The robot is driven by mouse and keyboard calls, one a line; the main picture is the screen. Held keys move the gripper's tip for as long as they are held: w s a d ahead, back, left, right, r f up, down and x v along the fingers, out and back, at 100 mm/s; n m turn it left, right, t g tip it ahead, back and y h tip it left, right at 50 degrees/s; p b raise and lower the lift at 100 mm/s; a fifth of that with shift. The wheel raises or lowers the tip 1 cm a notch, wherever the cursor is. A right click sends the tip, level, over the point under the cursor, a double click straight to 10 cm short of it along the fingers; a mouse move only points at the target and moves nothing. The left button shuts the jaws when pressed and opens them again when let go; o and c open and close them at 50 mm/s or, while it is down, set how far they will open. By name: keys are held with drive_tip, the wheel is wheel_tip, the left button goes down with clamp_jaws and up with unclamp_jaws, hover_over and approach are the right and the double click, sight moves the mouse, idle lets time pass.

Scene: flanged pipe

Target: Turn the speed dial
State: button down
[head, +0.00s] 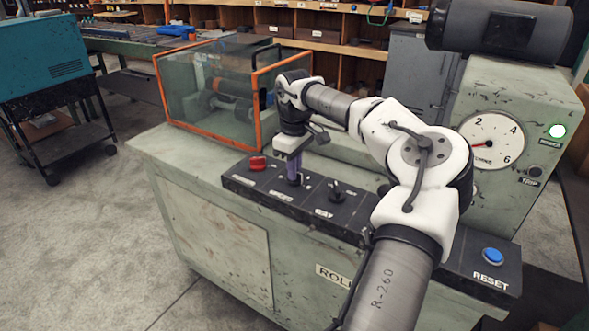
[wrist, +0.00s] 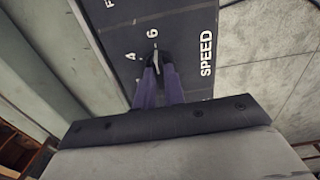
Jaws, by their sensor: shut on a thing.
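The speed dial (wrist: 155,58) is a small black knob on the dark control panel, beside the white word SPEED and scale figures 4 and 6. My gripper (wrist: 158,76) has its two purple fingers shut on the dial. In the head view my gripper (head: 294,176) points down at the panel, between the red button and another black knob. There the fingers hide the dial. The dial's exact pointing is partly covered by the fingers.
The control panel (head: 262,188) carries a red button (head: 257,163), a black knob (head: 337,195) and a blue RESET button (head: 493,256). An orange-framed clear guard (head: 210,95) stands behind.

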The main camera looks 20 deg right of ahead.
idle(0.3)
drive_tip(key=c, duration=1.5)
unclamp_jaws()
wheel_tip(320, 180, up, 14)
